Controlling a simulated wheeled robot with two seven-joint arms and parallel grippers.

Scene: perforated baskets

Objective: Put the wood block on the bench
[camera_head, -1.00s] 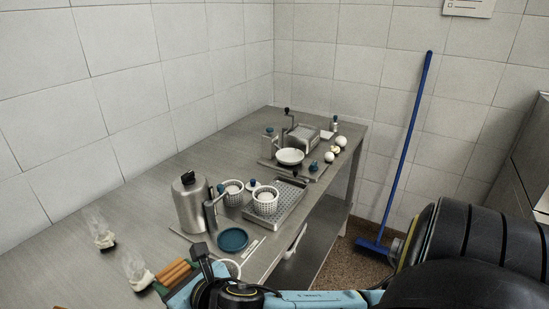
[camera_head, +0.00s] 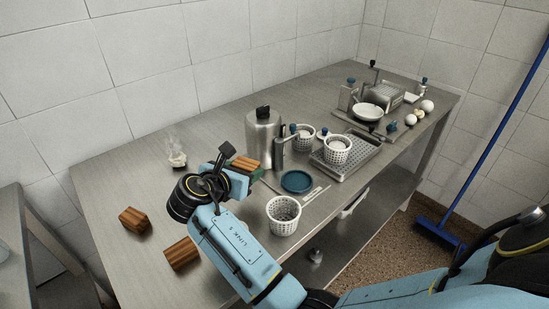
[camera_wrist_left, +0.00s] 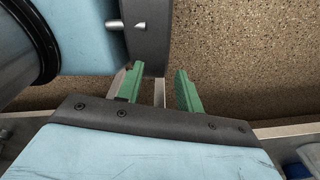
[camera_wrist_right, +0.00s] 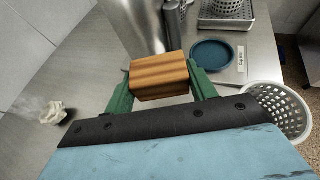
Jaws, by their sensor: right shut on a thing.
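Wood blocks are striped brown. One wood block (camera_wrist_right: 159,76) is held between the green fingers of my right gripper (camera_wrist_right: 161,84) in the right wrist view. In the head view this block (camera_head: 245,162) is partly hidden by my right gripper (camera_head: 240,176), over the steel bench (camera_head: 150,165). I cannot tell whether it touches the bench. Two more wood blocks, one at the left (camera_head: 134,220) and one beside my right arm (camera_head: 181,253), lie on the bench. My left gripper (camera_wrist_left: 158,88) is open and empty in the left wrist view, with the speckled floor behind it.
A steel jug (camera_head: 262,137), a blue dish (camera_head: 297,181), white perforated baskets (camera_head: 284,216) and a perforated tray (camera_head: 350,160) stand near the held block. The bench's left back is mostly clear.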

